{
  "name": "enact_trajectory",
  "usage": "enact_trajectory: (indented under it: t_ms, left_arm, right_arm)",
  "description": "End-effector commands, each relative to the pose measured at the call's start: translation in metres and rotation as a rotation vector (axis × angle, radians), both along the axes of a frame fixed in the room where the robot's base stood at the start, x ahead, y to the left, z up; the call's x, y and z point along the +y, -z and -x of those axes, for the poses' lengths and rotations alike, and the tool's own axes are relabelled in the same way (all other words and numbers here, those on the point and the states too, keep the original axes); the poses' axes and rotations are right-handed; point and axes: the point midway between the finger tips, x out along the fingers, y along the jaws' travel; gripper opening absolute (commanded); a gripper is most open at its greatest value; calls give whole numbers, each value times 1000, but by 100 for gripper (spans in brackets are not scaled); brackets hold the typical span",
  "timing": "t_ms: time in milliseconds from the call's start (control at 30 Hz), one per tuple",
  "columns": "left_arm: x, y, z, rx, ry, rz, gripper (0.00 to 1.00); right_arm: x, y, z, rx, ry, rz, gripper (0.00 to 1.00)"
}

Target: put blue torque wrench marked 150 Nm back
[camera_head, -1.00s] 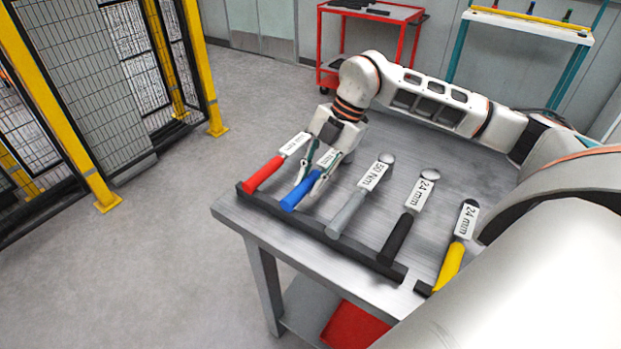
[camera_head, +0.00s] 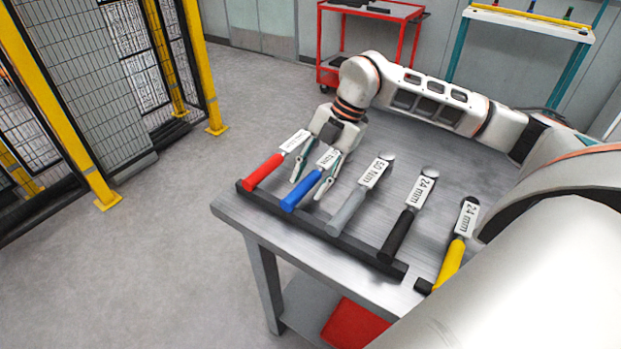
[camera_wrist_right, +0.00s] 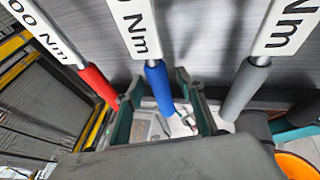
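The blue torque wrench (camera_head: 302,191) lies on the grey metal table, its handle resting across a dark rail (camera_head: 320,235) at the table's edge, between the red and grey wrenches. Its label is partly hidden in the head view; the wrist view shows only "0 Nm" above the blue handle (camera_wrist_right: 159,88). My right gripper (camera_head: 308,186) is over the blue wrench, open, one finger on each side of the handle with gaps. Its fingers also show apart in the wrist view (camera_wrist_right: 160,105). My left gripper is not in view.
A red wrench (camera_head: 263,171) lies left of the blue one. A grey wrench marked 50 Nm (camera_head: 345,212), a black tool marked 24 mm (camera_head: 397,237) and a yellow one marked 24 mm (camera_head: 449,264) lie to the right. A yellow-posted fence (camera_head: 60,110) stands left.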

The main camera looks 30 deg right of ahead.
Motion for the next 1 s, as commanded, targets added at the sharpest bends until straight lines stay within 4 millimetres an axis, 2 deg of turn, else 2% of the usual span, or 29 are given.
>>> enact_trajectory:
  t_ms: [167, 600, 800, 1000]
  left_arm:
    - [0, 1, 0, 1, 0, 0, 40]
    - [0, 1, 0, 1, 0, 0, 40]
    - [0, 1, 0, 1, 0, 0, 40]
    - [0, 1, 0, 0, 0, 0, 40]
  right_arm:
    - [-8, -15, 0, -5, 2, 2, 38]
    - [-43, -90, 7, -6, 3, 0, 38]
    - [-50, -106, 9, -4, 1, 0, 38]
    - [-52, -109, 10, -3, 0, 0, 38]
